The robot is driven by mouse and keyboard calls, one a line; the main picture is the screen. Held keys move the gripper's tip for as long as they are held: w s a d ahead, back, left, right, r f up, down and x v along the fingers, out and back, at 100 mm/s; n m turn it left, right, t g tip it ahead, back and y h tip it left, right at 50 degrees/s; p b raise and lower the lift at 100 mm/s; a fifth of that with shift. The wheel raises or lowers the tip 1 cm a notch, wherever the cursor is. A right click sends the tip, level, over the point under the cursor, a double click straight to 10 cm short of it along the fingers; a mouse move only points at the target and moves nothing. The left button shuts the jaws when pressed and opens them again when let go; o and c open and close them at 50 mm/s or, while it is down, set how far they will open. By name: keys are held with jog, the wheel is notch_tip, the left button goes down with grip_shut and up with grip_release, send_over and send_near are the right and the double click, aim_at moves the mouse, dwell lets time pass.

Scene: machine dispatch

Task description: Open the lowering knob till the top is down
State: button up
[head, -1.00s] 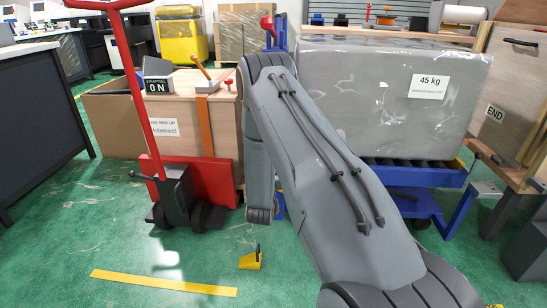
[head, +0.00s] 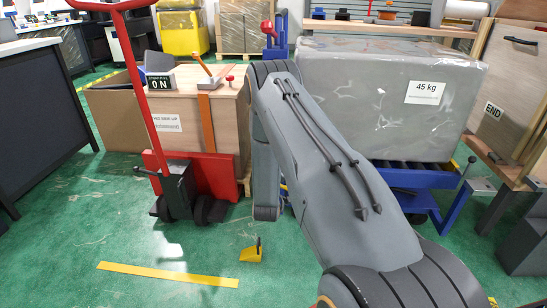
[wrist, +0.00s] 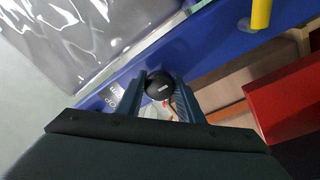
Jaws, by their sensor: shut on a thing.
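A black round knob (wrist: 159,84) sits between the two fingers of my gripper (wrist: 163,94) in the wrist view, and the fingers are shut on it. It is beside the blue frame of the lift table (wrist: 210,42), near partly hidden white lettering. In the head view the blue lift table (head: 425,179) carries a large grey wrapped box (head: 370,95) labelled 45 kg. My arm hides my gripper and the knob there. The table's top stands above the floor on its blue base.
A red pallet jack (head: 143,80) stands at the left before a wooden crate (head: 230,110). A wooden board marked END (head: 492,110) is at the right. A small yellow piece (head: 251,252) and a yellow strip (head: 168,275) are on the otherwise open green floor.

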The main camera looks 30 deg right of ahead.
jog(key=shift+s+d, duration=0.1)
jog(key=o, duration=1.1)
jog(key=shift+c, duration=0.2)
jog(key=p+v, duration=0.1)
jog(key=v, duration=0.6)
jog(key=shift+s+a+p, duration=0.3)
jog(key=shift+p, duration=0.1)
